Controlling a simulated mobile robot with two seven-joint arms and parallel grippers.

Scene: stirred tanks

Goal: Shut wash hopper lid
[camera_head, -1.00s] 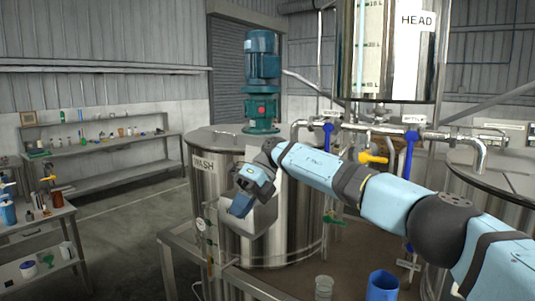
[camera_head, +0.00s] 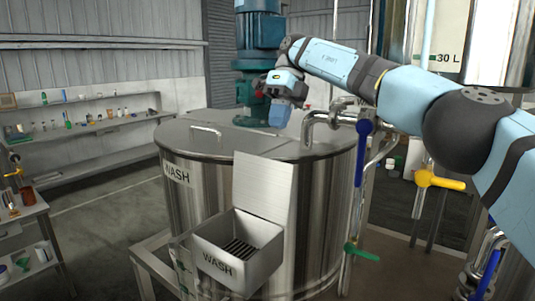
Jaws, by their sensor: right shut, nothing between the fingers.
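The wash hopper (camera_head: 218,268) is a small steel box labelled WASH on the front of the wash tank. Its top is open and dark slats show inside. Its lid (camera_head: 262,188) is a flat pale metal panel standing upright at the hopper's back edge. My right gripper (camera_head: 279,116) is shut and empty. It appears above the tank top, beyond the lid's upper edge and apart from it. My left gripper is out of view.
The steel wash tank (camera_head: 330,195) carries a green motor (camera_head: 258,35) and a top handle. Pipes with a blue-handled valve (camera_head: 360,165) and a yellow valve handle (camera_head: 440,182) stand to the right. Shelves (camera_head: 95,128) line the left wall. Floor is clear between them.

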